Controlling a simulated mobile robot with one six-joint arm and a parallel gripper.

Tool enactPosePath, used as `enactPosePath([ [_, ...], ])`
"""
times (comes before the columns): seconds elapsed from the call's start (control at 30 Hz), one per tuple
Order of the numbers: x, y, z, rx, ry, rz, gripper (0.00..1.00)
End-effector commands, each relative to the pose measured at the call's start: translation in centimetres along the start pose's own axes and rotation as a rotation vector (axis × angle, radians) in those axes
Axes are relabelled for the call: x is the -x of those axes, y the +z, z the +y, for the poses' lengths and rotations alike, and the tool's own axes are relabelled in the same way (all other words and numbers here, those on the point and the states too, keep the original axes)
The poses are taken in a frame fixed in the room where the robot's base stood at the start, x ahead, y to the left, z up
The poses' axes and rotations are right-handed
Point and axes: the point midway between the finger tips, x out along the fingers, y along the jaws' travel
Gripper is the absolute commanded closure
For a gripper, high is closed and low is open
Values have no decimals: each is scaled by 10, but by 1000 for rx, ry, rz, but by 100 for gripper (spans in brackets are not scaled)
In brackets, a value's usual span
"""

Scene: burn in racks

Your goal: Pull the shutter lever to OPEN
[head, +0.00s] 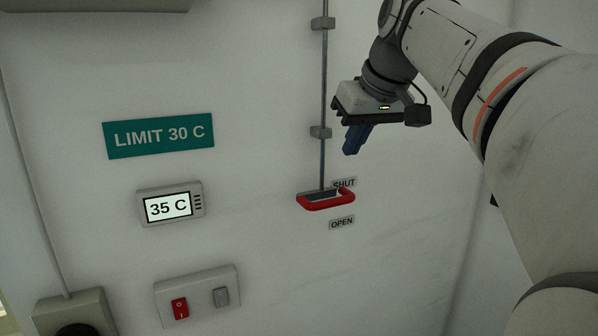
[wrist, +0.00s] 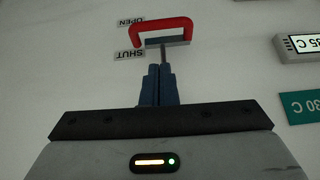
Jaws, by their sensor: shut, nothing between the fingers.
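The shutter lever is a red U-shaped handle (head: 328,203) at the lower end of a grey vertical rod (head: 324,90) on the white wall. The handle is level with the space just below the SHUT label (head: 344,184) and above the OPEN label (head: 341,222). My gripper (head: 352,150) is above and right of the handle, apart from it, with its blue fingers closed together and empty. In the wrist view the red handle (wrist: 162,30) shows upside down beyond the fingertips, beside both labels.
A display reading 35 C (head: 168,207) and a green LIMIT 30 C sign (head: 160,136) are on the wall to the left. A switch plate (head: 197,295) with a red switch and a grey switch is lower left. The wall around the handle is clear.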

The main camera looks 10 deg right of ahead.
Motion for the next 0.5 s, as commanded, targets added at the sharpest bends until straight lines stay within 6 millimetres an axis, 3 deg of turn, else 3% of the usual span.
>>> enactPosePath([
  [0.13,20,-15,2,28,-3,22,100],
  [0.5,21,-16,1,34,-4,25,100],
])
